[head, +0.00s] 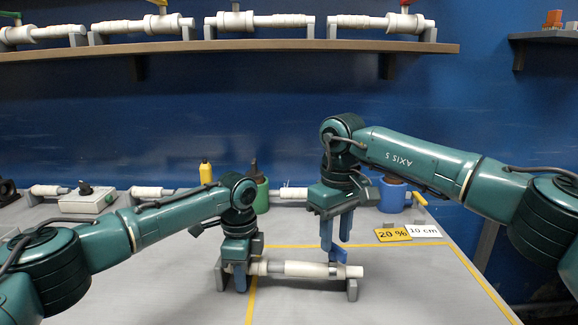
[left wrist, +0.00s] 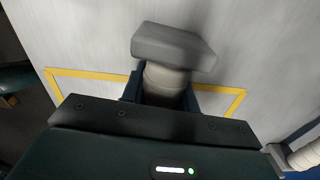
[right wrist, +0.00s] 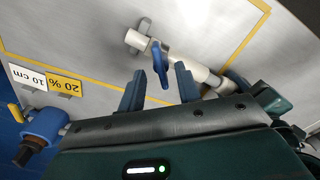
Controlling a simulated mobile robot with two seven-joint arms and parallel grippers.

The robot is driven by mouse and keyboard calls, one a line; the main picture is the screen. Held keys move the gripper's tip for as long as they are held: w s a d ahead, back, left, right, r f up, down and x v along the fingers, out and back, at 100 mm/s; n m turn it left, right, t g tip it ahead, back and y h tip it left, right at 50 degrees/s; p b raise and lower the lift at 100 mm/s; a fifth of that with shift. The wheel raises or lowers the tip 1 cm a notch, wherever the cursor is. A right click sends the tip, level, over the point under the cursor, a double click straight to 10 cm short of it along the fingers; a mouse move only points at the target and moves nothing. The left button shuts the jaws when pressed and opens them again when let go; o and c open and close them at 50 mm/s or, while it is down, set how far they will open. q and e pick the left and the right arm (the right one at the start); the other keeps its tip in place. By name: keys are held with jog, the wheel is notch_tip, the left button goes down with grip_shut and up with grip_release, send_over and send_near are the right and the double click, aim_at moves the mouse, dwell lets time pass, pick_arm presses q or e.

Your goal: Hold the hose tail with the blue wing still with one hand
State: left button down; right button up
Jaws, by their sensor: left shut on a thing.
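The white hose tail (head: 300,268) lies level across two grey supports on the table. The blue wing (head: 338,256) stands up from it near its right end; the wing also shows in the right wrist view (right wrist: 159,60). My left gripper (head: 240,284) is shut on the left end of the hose tail, beside the left grey support. The left wrist view shows the pale tube (left wrist: 163,84) between its fingers, with a grey block just beyond. My right gripper (right wrist: 160,90) is open above the wing, its fingers on either side of it with gaps.
Yellow tape lines (head: 250,305) mark the table. A yellow "20 %" card (head: 393,234) and a white "10 cm" card (head: 425,231) lie at right. A shelf (head: 230,46) holds several white pipes.

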aim_at(335, 244)
notch_tip(335, 244, up, 6)
jog(key=shift+f, duration=0.1)
jog(key=shift+c, duration=0.3)
